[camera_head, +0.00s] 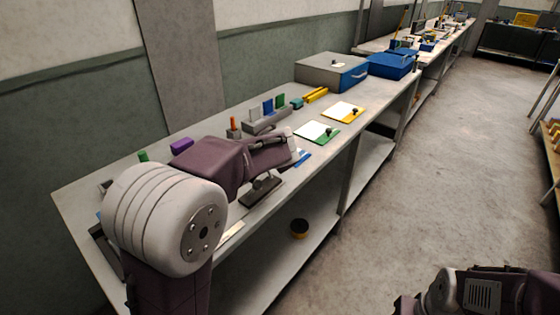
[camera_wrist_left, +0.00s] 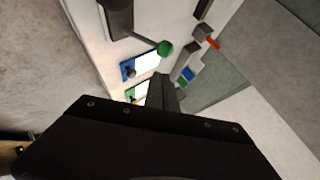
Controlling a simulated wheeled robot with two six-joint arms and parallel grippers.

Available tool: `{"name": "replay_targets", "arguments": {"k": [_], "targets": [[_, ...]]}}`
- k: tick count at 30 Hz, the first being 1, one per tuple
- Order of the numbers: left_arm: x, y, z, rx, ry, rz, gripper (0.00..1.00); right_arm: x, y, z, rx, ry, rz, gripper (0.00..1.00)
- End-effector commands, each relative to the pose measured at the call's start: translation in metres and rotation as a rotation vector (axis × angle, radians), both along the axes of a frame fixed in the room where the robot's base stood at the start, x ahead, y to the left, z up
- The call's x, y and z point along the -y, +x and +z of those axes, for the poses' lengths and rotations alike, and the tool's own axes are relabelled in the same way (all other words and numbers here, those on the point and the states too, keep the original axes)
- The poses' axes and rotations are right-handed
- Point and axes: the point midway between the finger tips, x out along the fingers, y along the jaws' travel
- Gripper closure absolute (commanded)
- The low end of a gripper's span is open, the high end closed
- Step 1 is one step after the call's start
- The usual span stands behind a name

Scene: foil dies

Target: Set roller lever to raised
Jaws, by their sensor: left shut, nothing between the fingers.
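The lever shows in the left wrist view as a dark rod ending in a green knob (camera_wrist_left: 165,48). It comes off a dark upright part (camera_wrist_left: 119,16) at the top, cut by the frame edge. In the head view my left arm hides the knob; a dark base (camera_head: 262,190) shows below the arm on the bench and seems to belong to this fixture. My left gripper (camera_wrist_left: 162,88) is shut and empty, with its fingers below the knob in the wrist picture and apart from it. I cannot tell the lever's angle for sure. My right arm shows at the bottom right; its gripper is out of view.
A blue-edged card (camera_wrist_left: 140,62) lies close to the lever. A green-edged card (camera_head: 317,132) and a yellow one (camera_head: 343,111) lie farther along the bench. A grey rack (camera_head: 266,122) holds coloured blocks. A grey-and-blue case (camera_head: 332,72) stands beyond.

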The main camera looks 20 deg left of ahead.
Motion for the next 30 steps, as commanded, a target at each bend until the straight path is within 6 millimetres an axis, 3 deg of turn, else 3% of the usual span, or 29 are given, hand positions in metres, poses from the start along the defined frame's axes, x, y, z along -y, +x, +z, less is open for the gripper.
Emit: {"name": "replay_targets", "arguments": {"k": [1, 6, 12, 18, 30], "targets": [[0.004, -0.004, 0.013, 0.004, -0.001, -0.003, 1.0, 0.0, 0.0, 0.007, 0.001, 0.0, 0.0, 0.45], [0.019, -0.038, 0.034, 0.005, -0.001, -0.004, 1.0, 0.0, 0.0, 0.008, 0.0, 0.0, 0.0, 0.45], [0.032, -0.065, 0.053, 0.003, -0.001, -0.003, 1.0, 0.0, 0.0, 0.01, 0.0, 0.0, 0.0, 0.45], [0.036, -0.075, 0.059, 0.002, 0.0, -0.003, 1.0, 0.0, 0.0, 0.011, 0.0, 0.0, 0.0, 0.45], [0.036, -0.075, 0.059, 0.001, 0.0, -0.001, 1.0, 0.0, 0.0, 0.011, 0.0, 0.0, 0.0, 0.45]]}}
